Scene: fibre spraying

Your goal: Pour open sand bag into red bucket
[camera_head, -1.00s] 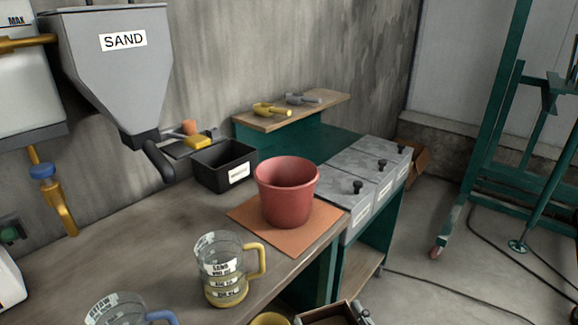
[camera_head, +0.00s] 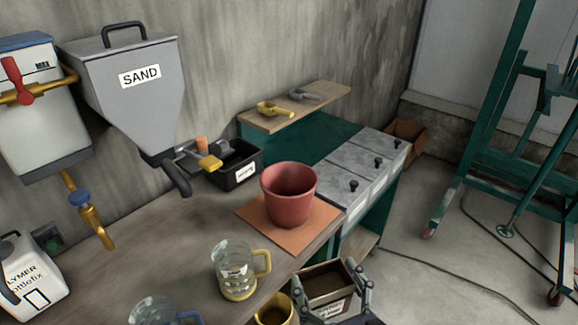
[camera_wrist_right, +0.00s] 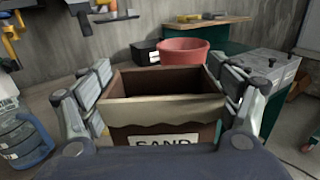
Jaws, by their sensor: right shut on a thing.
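The red bucket (camera_head: 288,196) stands upright on an orange-brown square mat (camera_head: 325,215) at the right end of the workbench. It also shows in the wrist view (camera_wrist_right: 183,46), beyond the sand bag. The open sand bag (camera_head: 325,283) is brown, box-shaped and upright at the bottom of the head view. Its SAND label and pale band show in the wrist view (camera_wrist_right: 165,116). My right gripper (camera_head: 333,290) is shut on the bag, with fingers on both sides, apart from the bucket and nearer to me. My left gripper is not in view.
A glass jug with a yellow handle (camera_head: 237,270) and one with a blue handle (camera_head: 155,312) stand on the bench. A yellow container (camera_head: 275,310) is close left of the bag. A black box (camera_head: 236,168) sits behind the bucket. The grey SAND hopper (camera_head: 130,95) hangs at left.

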